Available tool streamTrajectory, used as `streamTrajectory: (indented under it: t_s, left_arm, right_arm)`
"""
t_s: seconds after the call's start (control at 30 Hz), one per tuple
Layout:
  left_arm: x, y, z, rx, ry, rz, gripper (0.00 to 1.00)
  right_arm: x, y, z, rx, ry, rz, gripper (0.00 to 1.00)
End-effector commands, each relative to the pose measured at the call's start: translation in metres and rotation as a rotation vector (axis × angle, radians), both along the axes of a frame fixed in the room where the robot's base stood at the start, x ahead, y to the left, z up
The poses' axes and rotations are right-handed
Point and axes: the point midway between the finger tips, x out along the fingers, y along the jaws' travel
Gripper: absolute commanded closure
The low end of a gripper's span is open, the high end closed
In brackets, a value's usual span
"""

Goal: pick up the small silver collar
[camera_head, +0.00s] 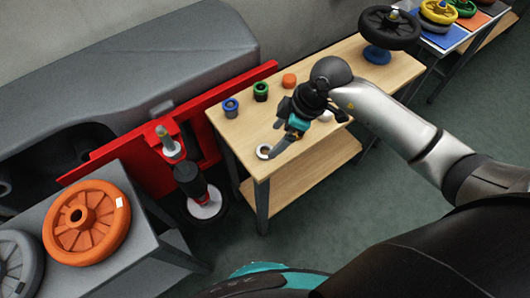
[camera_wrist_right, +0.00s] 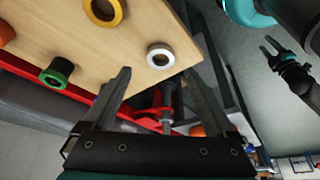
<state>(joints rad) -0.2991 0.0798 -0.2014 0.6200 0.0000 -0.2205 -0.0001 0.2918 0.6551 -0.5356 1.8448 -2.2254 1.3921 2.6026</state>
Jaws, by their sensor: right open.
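The small silver collar (camera_head: 262,149) lies flat near the front left corner of the wooden table. It also shows in the right wrist view (camera_wrist_right: 160,47) as a pale ring with a dark hole. My right gripper (camera_head: 272,149) is open and reaches down from the right, its fingertips close beside the collar in the head view. In the right wrist view the collar appears between and just beyond the two fingertips (camera_wrist_right: 157,72), with nothing held. My left gripper (camera_wrist_right: 268,47) shows small at the right of that view, its fingers apart and empty, over the floor.
A blue collar (camera_head: 230,107), a green collar (camera_head: 261,92) and an orange piece (camera_head: 289,80) stand along the table's back edge. A yellow ring (camera_wrist_right: 103,12) shows in the wrist view. A black wheel (camera_head: 390,27) stands at the table's far end. A red panel (camera_head: 110,155) borders the table.

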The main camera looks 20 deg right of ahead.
Motion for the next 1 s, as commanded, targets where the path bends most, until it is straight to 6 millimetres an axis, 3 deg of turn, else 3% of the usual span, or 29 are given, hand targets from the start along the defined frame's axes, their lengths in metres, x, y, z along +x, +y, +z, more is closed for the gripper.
streamTrajectory:
  t_s: [0.17, 0.5, 0.77, 1.0]
  left_arm:
    - [-0.001, -0.001, -0.004, -0.001, 0.001, 0.0, 0.5]
    - [0.006, 0.005, -0.022, 0.004, -0.014, 0.006, 0.5]
    - [0.022, 0.022, -0.021, 0.025, -0.04, 0.009, 0.5]
    - [0.026, 0.019, -0.02, 0.023, -0.043, 0.008, 0.5]
  right_arm:
    - [0.002, 0.004, -0.011, 0.002, -0.001, 0.001, 0.09]
    - [0.007, 0.017, -0.054, 0.002, -0.001, 0.0, 0.09]
    - [0.008, 0.019, -0.055, 0.001, -0.002, 0.001, 0.09]
    - [0.007, 0.018, -0.055, 0.001, -0.001, 0.001, 0.33]
